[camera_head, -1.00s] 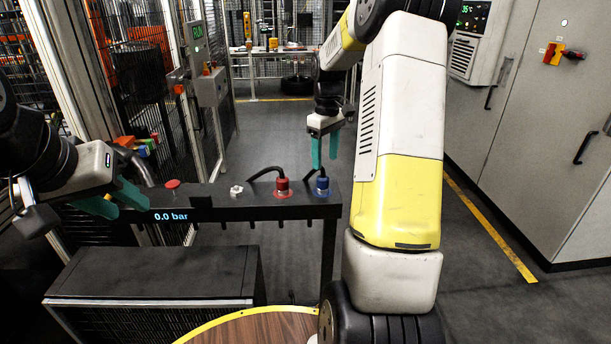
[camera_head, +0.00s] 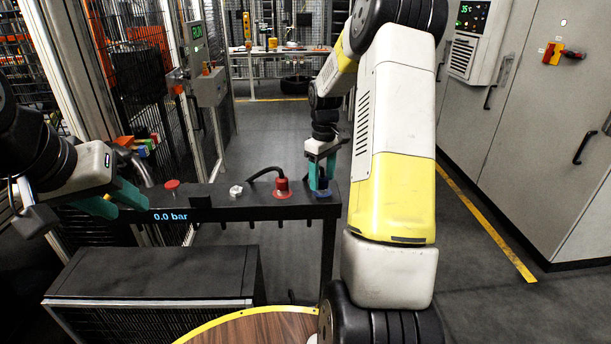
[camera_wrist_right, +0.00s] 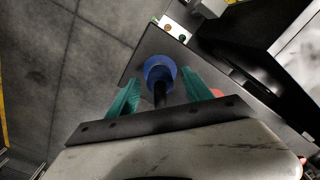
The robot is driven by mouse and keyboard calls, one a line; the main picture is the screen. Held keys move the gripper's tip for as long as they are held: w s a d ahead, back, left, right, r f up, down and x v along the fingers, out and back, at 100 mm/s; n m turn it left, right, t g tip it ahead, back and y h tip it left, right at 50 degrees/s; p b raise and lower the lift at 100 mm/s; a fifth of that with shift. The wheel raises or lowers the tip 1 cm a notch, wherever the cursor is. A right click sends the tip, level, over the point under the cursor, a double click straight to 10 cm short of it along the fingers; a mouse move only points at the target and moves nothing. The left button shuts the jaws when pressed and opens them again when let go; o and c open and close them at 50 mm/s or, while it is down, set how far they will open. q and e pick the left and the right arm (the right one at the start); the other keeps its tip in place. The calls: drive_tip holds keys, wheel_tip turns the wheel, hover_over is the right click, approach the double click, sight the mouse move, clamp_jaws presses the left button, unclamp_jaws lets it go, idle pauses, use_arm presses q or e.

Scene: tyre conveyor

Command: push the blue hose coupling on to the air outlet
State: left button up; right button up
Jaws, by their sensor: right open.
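The blue hose coupling (camera_head: 322,194) stands at the right end of the dark rail (camera_head: 225,212). In the right wrist view the coupling (camera_wrist_right: 160,67) shows as a blue ring with a black hose (camera_wrist_right: 160,95) rising from it. My right gripper (camera_head: 321,179) is open, its teal fingers on either side of the hose and coupling; contact cannot be told. A pale metal fitting (camera_head: 236,190), possibly the air outlet, sits left of the red coupling (camera_head: 282,189). My left gripper (camera_head: 118,203) is open and empty, by the rail's left end.
The red coupling has its own black hose (camera_head: 262,173). A red button (camera_head: 172,185) and a display reading 0.0 bar (camera_head: 171,216) are on the rail's left part. A black cabinet (camera_head: 155,272) and a round wooden top (camera_head: 255,328) are in front.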

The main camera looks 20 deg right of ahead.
sight(322, 176)
drive_tip(key=shift+f, duration=0.4)
clamp_jaws()
drive_tip(key=shift+r, duration=0.15)
drive_tip(key=shift+r, duration=0.25)
wheel_tip(322, 176, up, 3)
drive_tip(key=shift+r, duration=0.1)
drive_tip(key=s+a, duration=0.3)
drive_tip(key=s, duration=0.4)
drive_tip(key=s+a+r, duration=0.1)
drive_tip(key=s+a, duration=0.2)
drive_tip(key=s, duration=0.4)
drive_tip(key=shift+s+a, duration=0.3)
drive_tip(key=shift+a, duration=0.1)
